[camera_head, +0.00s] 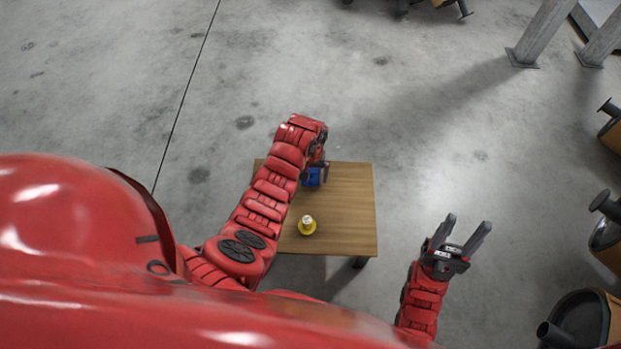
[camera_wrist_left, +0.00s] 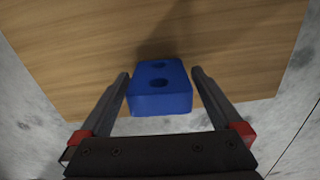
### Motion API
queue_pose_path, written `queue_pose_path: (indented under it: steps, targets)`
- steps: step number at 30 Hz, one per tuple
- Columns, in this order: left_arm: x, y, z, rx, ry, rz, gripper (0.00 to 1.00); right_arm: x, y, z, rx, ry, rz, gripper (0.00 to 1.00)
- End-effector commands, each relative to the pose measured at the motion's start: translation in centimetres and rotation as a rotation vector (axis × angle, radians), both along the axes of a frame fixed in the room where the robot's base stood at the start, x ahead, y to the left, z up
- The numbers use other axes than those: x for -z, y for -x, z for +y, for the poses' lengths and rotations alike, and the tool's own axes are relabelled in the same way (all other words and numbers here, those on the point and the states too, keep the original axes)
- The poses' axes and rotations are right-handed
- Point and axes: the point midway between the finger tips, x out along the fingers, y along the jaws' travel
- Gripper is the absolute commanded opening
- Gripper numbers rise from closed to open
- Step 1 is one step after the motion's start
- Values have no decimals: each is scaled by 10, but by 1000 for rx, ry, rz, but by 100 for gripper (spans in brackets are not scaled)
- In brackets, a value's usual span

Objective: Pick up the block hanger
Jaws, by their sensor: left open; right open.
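The block hanger is a blue block (camera_wrist_left: 160,98) with two dark holes in its top. In the left wrist view it lies on the wooden table between the two fingers of my left gripper (camera_wrist_left: 160,92). The fingers are open, one on each side of it, with small gaps. In the head view the blue block (camera_head: 312,177) shows partly, near the table's far edge, with my left gripper (camera_head: 319,170) over it and covering some of it. My right gripper (camera_head: 463,237) is open and empty, to the right of the table.
A small wooden table (camera_head: 350,210) stands on the grey concrete floor. A yellow and silver part (camera_head: 307,226) sits on it nearer to me.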

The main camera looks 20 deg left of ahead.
Motion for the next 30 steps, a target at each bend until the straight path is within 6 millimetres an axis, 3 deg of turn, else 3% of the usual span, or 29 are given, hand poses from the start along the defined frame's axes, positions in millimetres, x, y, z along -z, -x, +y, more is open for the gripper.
queue_pose_path:
  steps: [7,21,30]
  targets:
    - [4,0,0,1,0,0,100,1,1,0,0,4,-4,50]
    - [4,0,0,1,0,1,18,1,1,0,-1,4,-4,50]
    - [-1,0,0,1,1,0,18,-1,1,0,0,2,-2,50]
